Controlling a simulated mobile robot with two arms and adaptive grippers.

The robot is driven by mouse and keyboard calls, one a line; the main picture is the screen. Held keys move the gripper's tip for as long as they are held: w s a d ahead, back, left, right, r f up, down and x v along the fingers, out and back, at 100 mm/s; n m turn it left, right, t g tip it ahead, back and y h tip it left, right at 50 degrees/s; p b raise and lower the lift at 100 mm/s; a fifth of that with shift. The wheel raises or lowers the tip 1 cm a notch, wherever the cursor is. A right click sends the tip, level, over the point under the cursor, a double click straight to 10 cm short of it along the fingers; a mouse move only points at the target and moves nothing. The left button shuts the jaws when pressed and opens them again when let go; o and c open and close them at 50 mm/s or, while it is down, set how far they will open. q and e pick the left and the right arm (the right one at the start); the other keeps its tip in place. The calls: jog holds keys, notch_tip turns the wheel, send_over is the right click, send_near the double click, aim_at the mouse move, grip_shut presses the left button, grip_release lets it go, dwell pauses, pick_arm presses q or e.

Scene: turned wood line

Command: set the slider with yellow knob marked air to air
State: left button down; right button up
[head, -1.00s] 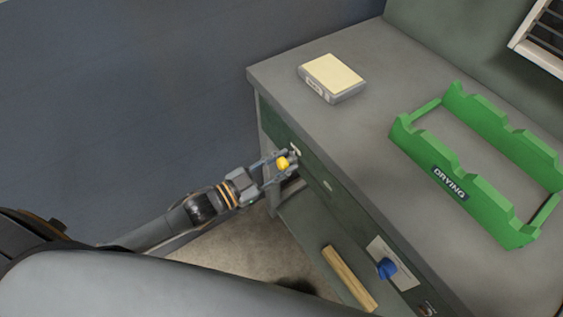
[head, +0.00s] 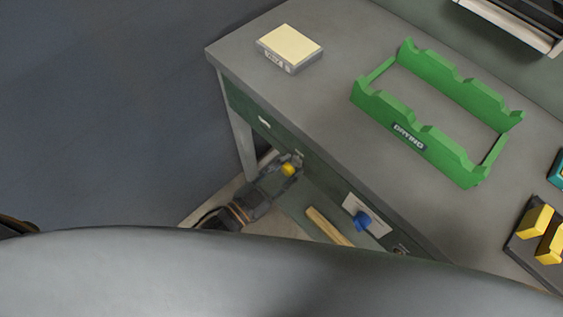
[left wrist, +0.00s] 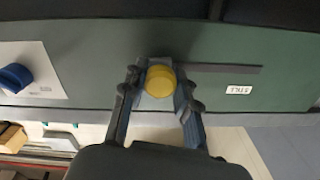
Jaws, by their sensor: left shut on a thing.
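The slider's yellow knob (head: 288,170) is on the green front panel of the workbench, under the top's front edge. My left gripper (head: 291,169) is shut on it, with a finger on each side. The left wrist view shows the knob (left wrist: 160,82) between the fingertips of the gripper (left wrist: 159,88). The slot (left wrist: 225,69) runs right from the knob, with a white label reading STILL (left wrist: 239,90) below its far end. My right gripper is not in view.
A blue knob on a white plate (head: 361,219) sits on the same panel, right of the slider. On the bench top are a green rack marked DRYING (head: 450,162) and a cream-topped box (head: 290,45). Yellow blocks (head: 537,219) are at right. A wooden bar (head: 327,227) lies below.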

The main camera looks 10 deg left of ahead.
pick_arm(q)
jog(key=shift+s+d+r, duration=0.1)
jog(key=shift+d, duration=0.15)
jog(key=c, duration=1.2)
grip_release()
jog(key=shift+o, duration=1.1)
jog(key=shift+d, duration=0.15)
jog(key=shift+s+a, duration=0.1)
jog(key=shift+a, duration=0.15)
jog(key=v, duration=1.1)
jog(key=shift+s, duration=0.25)
jog(key=shift+a, duration=0.15)
